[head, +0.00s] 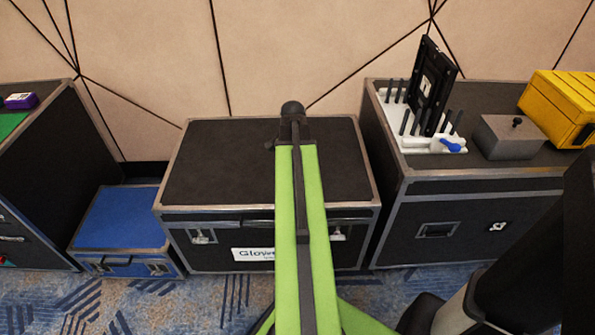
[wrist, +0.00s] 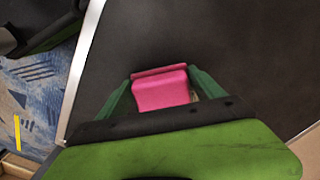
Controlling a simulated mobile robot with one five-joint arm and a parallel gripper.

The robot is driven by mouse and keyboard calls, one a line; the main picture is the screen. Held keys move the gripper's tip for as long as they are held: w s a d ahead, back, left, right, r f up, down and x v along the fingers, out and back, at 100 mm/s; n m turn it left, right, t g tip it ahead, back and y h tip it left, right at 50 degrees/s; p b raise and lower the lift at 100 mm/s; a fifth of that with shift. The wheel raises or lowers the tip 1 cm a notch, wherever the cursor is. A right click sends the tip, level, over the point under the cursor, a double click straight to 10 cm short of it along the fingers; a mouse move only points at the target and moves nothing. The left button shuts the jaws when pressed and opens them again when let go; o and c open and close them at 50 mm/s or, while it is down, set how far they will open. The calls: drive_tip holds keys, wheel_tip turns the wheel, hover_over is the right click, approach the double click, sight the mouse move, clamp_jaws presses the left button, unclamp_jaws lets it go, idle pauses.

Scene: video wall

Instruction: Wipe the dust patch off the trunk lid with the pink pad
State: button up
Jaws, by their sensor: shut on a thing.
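The trunk lid (head: 230,165) is the dark top of the middle black case, with metal edging. It also fills most of the wrist view (wrist: 210,40). The pink pad (wrist: 160,90) is between the two green fingers of my gripper (wrist: 158,85), which is shut on it. The pad is over the dark lid; I cannot tell whether it touches. In the head view my green arm reaches over the lid and hides the gripper and the pad. No dust patch can be made out on the visible part of the lid.
A black case on the right (head: 480,185) carries a white rack (head: 425,140), a grey box (head: 512,138) and a yellow case (head: 560,105). A low blue case (head: 120,215) stands left of the trunk. The lid's visible top is clear apart from my arm.

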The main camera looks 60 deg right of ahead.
drive_tip(key=shift+w+d, duration=1.05)
drive_tip(key=shift+d, duration=0.4)
drive_tip(key=shift+w+d, duration=1)
drive_tip(key=shift+d, duration=0.5)
drive_tip(key=shift+w+d, duration=1.05)
drive_tip(key=shift+d, duration=0.4)
wheel_tip(320, 180, up, 6)
drive_tip(key=p, duration=0.6)
drive_tip(key=shift+a, duration=0.1)
wheel_tip(320, 180, up, 3)
drive_tip(key=p, duration=0.3)
drive_tip(key=shift+s, duration=0.1)
